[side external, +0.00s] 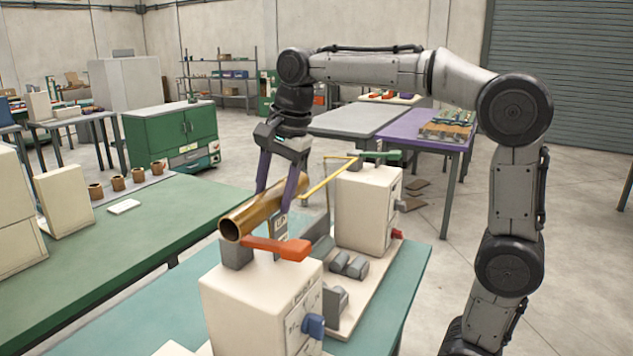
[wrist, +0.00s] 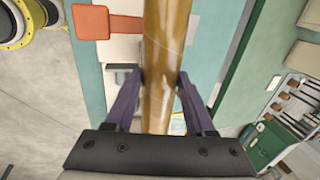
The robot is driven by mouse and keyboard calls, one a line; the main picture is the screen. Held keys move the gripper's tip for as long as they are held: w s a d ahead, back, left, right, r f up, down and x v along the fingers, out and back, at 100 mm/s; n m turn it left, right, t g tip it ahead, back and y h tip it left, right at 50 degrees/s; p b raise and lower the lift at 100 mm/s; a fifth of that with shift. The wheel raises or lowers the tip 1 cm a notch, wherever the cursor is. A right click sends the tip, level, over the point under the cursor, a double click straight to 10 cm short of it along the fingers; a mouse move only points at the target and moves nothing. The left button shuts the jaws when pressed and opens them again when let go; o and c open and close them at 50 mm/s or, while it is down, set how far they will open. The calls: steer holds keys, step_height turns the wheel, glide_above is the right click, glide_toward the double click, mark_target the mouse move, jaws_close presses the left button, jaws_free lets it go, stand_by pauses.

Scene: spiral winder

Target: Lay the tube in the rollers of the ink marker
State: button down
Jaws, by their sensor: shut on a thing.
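A brass-coloured tube (side external: 250,213) lies slantwise between the purple fingers of my gripper (side external: 278,197), which is shut on it. In the wrist view the tube (wrist: 166,50) runs lengthwise between the fingers (wrist: 161,78). Short grey rollers (side external: 349,264) sit on a pale base between this housing and a farther cream housing (side external: 367,208) with a green arm. Which unit is the ink marker is unclear.
The orange arm (side external: 277,247) is beside the tube's near end; it also shows in the wrist view (wrist: 110,22). A thin yellow bar (side external: 328,181) slants near the far housing.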

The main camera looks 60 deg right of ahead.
steer(key=s+a+g, duration=0.1)
steer(key=s+a, duration=0.1)
steer(key=a, duration=2.6)
steer(key=shift+w+d+f, duration=0.1)
steer(key=shift+f, duration=7.6)
steer(key=shift+w+d+f, duration=0.1)
steer(key=shift+f, duration=7.55)
steer(key=shift+c, duration=0.8)
jaws_free()
